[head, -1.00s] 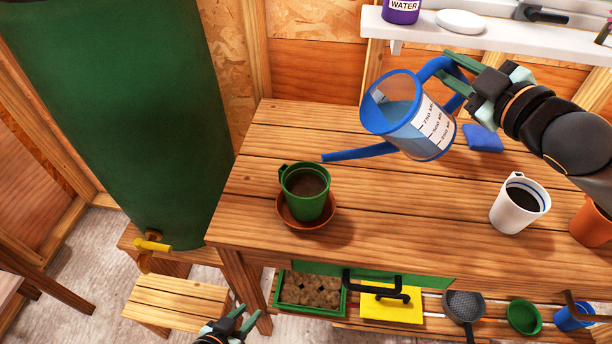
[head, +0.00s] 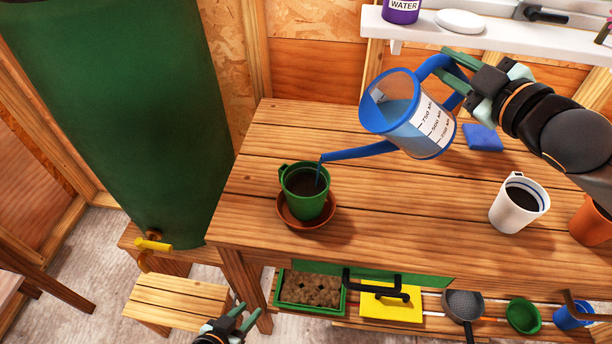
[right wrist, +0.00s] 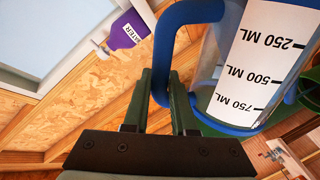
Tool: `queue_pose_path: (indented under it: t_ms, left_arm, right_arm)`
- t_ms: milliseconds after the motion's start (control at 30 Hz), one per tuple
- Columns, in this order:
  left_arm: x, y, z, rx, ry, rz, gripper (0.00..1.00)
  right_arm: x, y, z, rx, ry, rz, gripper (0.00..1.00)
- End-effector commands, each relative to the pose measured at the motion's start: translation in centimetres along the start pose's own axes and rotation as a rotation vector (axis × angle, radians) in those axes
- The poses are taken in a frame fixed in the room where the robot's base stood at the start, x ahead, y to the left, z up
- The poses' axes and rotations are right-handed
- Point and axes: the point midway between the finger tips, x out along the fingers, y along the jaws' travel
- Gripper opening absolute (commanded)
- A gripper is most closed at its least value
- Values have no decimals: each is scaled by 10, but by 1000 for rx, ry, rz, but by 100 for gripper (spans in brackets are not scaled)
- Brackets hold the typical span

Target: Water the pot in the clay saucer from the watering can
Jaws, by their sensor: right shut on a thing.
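The watering can (head: 397,118) is clear with blue trim, a white scale and blue water inside. My right gripper (head: 455,72) is shut on its blue handle and holds it tilted above the bench, spout to the left. The handle also shows between the fingers in the right wrist view (right wrist: 165,75). A thin blue stream runs from the spout tip into the green pot (head: 303,200). The pot holds dark soil and stands upright in the clay saucer (head: 290,222). My left gripper (head: 238,320) is low at the bottom edge, empty, its fingers apart.
A white mug (head: 514,210) with dark contents and an orange pot (head: 592,222) stand on the bench at right. A blue cloth (head: 483,137) lies behind. A green tank (head: 115,110) with a yellow tap stands left. The bench (head: 400,215) is clear between pot and mug.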

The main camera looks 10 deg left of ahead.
Motion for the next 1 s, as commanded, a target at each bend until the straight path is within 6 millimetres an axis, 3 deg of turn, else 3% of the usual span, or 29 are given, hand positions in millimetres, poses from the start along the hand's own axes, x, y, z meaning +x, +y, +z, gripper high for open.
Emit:
queue_pose_path:
  t_ms: [567, 633, 700, 833, 1000]
  left_arm:
    - [-1, 0, -1, 0, 0, 0, 34]
    - [4, 0, 4, 0, 1, 0, 34]
    - [16, -1, 15, 1, 4, 0, 34]
    - [26, -2, 30, 0, -11, 2, 34]
    - [23, 5, 22, 2, -10, 14, 34]
  right_arm:
    - [-1, 3, -5, -10, 5, 5, 0]
    - [0, -2, 7, 18, 3, 4, 0]
    - [1, -12, 40, 112, 12, 4, 0]
    - [1, -18, 85, 282, 47, 7, 0]
    - [1, -13, 89, 331, 72, 9, 0]
